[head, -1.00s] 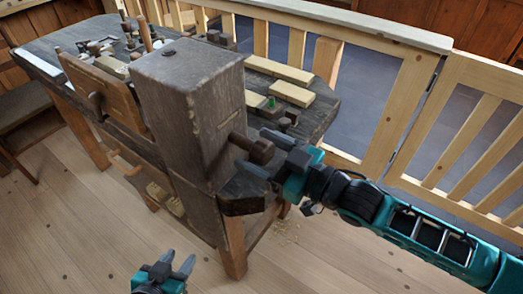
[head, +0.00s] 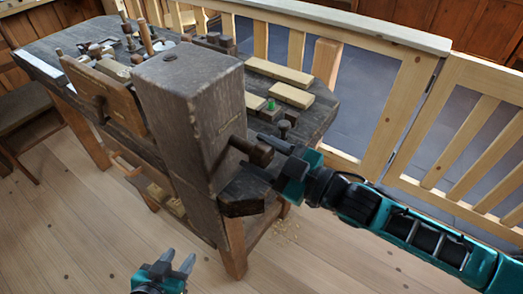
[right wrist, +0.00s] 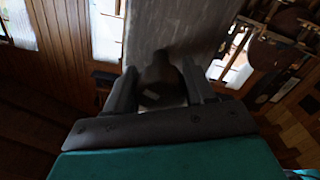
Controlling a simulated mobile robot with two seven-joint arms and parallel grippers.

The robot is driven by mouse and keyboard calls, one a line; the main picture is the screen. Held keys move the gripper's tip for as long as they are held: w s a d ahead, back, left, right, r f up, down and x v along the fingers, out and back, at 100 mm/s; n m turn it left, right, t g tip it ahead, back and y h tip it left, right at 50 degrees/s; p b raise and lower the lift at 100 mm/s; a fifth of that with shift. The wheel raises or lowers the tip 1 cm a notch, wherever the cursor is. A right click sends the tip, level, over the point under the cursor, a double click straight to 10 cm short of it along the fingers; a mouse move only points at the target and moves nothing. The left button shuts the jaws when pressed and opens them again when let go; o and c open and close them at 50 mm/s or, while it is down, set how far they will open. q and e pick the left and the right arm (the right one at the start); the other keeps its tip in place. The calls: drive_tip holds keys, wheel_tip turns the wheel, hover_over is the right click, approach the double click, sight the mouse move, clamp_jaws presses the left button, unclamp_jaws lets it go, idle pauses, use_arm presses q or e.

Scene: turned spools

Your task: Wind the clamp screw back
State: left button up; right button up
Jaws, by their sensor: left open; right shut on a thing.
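The clamp screw (head: 240,144) is a dark wooden shaft with a thicker head, sticking out of the right side of a tall grey wooden block (head: 172,130) on the workbench. My right gripper (head: 268,151) reaches in from the right and is shut on the screw's head. In the right wrist view the dark screw head (right wrist: 160,78) sits between the two fingers, in front of the grey block. My left gripper (head: 178,264) is open and empty, low over the floor in front of the bench. The screw's far end is hidden in the block.
The workbench (head: 322,112) carries pale wooden strips (head: 280,71), a green-topped piece (head: 271,104) and turned parts and tools at the far left. A wooden railing (head: 405,95) runs behind it. The plank floor in front is clear.

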drive_tip(key=o, duration=0.9)
drive_tip(key=shift+o, duration=0.2)
drive_tip(key=v, duration=1.3)
drive_tip(key=s+d+f+m+h, duration=0.2)
drive_tip(key=f+m+h, duration=0.4)
drive_tip(key=f, duration=0.4)
drive_tip(key=s+d+f+m+h, duration=0.3)
drive_tip(key=f+m+h, duration=0.3)
drive_tip(key=f, duration=0.4)
drive_tip(key=shift+d+f+m+h, duration=0.3)
drive_tip(key=shift+d+f+m, duration=0.15)
drive_tip(key=shift+d, duration=0.2)
